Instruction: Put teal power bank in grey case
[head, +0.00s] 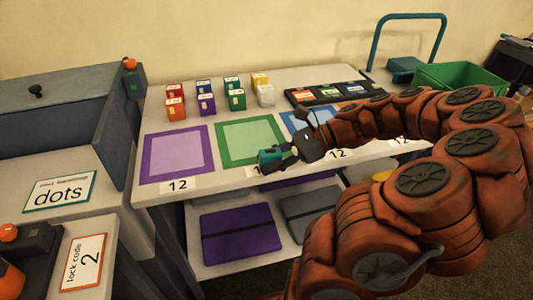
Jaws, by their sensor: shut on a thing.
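My gripper (274,158) is in front of the table's front edge, near the green-framed square. It is shut on a small teal block, the teal power bank (281,151), partly hidden by the dark fingers. A flat grey case (312,213) with a dark band lies on the lower shelf, below and right of my gripper. It looks closed, though I cannot tell for sure. The power bank is apart from the case, higher than it. A purple case (240,232) lies left of the grey one.
The table top (215,112) carries purple (147,158), green (222,145) and blue framed squares, several small coloured boxes and a dark tray (292,98). A grey cabinet (60,120) stands left. A green crate (458,75) is at right. The table edge overhangs the shelf.

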